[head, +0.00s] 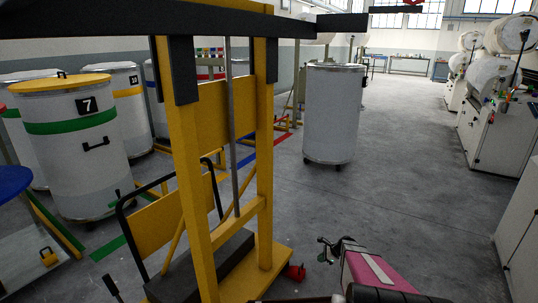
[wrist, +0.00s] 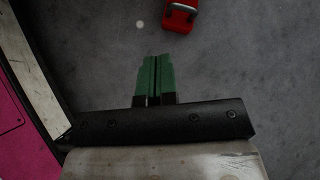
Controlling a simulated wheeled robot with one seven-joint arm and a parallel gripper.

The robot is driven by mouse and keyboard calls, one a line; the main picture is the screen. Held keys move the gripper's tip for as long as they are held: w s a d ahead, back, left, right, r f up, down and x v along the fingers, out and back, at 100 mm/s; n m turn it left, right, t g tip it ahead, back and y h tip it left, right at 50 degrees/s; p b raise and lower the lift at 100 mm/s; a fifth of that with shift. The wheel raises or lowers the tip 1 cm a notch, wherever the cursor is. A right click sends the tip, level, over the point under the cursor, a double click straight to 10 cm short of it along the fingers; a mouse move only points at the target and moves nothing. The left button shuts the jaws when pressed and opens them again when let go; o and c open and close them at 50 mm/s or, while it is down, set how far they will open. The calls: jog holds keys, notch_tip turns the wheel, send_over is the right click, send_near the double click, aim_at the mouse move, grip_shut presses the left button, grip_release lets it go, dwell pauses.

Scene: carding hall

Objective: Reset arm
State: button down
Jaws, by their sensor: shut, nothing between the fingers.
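My gripper (wrist: 154,62) shows in the wrist view with its two green fingers side by side, shut and empty, above the grey concrete floor. In the head view my arm, with a pink panel, is low at the centre right, and the gripper end (head: 325,246) is beside it, small and dark. A small red object (wrist: 180,15) with a pale handle lies on the floor beyond the fingertips in the wrist view. It appears to be the red item (head: 295,272) by the yellow stand's foot in the head view. The gripper is apart from it.
A yellow frame (head: 195,190) with a dark top beam stands close at centre left. White cans, one numbered 7 (head: 75,150), stand at left. A grey can (head: 332,110) stands alone mid-hall. Machines (head: 490,115) line the right. The floor (head: 400,190) between is clear.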

jog(key=s+a+r+n+g+h, duration=0.1)
jog(key=s+a+r+n, duration=0.3)
jog(key=r, duration=0.7)
jog(key=s+a+r+n+g+h, duration=0.1)
jog(key=s+a+r+n+h, duration=0.3)
jog(key=s+r+n, duration=0.5)
jog(key=s+a+r+n+h, duration=0.2)
jog(key=s+a+r+n, duration=0.3)
jog(key=r, duration=0.7)
jog(key=s+n, duration=0.2)
jog(key=s, duration=0.1)
jog(key=shift+s+r+g+h, duration=0.3)
jog(key=shift+s+g+h, duration=0.1)
jog(key=shift+a, duration=0.2)
